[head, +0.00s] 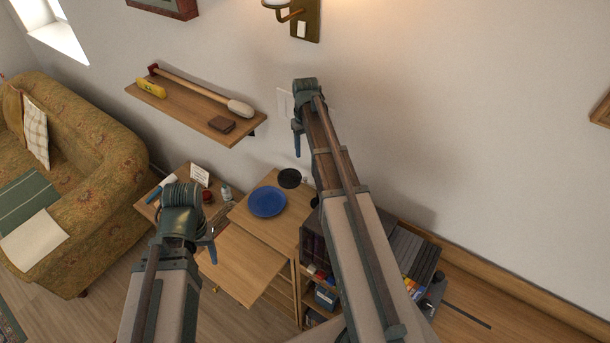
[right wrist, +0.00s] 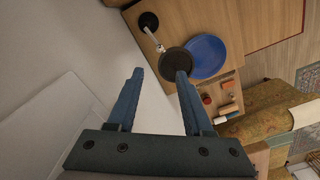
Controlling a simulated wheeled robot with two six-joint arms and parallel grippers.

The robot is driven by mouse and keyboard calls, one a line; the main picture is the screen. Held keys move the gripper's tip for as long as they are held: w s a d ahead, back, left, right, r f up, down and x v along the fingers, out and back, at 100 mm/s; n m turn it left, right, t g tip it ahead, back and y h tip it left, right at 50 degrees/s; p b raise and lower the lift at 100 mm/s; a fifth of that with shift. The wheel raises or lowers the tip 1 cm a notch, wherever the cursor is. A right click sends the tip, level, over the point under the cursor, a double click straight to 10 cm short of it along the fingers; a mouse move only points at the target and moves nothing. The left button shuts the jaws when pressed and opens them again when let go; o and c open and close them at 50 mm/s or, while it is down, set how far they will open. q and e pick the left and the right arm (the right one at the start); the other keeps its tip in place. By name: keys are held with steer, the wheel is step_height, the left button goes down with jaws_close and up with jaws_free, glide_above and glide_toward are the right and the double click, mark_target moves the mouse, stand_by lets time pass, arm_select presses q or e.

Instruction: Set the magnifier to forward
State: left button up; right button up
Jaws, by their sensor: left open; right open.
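The magnifier appears to be the dark round head (right wrist: 175,64) on a pale arm running to a small black round base (right wrist: 148,21) in the right wrist view. In the head view its dark disc (head: 289,178) shows at the back of the wooden desk, beside the wall. My right gripper (right wrist: 159,74) is open and empty. One fingertip overlaps the near edge of the dark head in the picture; I cannot tell if they touch. In the head view my right gripper (head: 297,143) is in front of the wall. My left gripper (head: 212,248) is over the desk, its fingers mostly hidden.
A blue plate (head: 267,202) lies beside the dark disc. Small items and a white card (head: 199,175) stand at the desk's left. A wall shelf (head: 196,108) holds a mallet and a yellow level. Dark cases (head: 408,250) stand at right. A patterned sofa (head: 85,160) is left.

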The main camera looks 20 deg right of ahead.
mark_target(305, 178)
step_height(305, 178, down, 13)
steer(key=b, duration=1.2)
steer(key=shift+f+b, duration=0.1)
steer(key=shift+b, duration=0.25)
jaws_close()
stand_by(0.5)
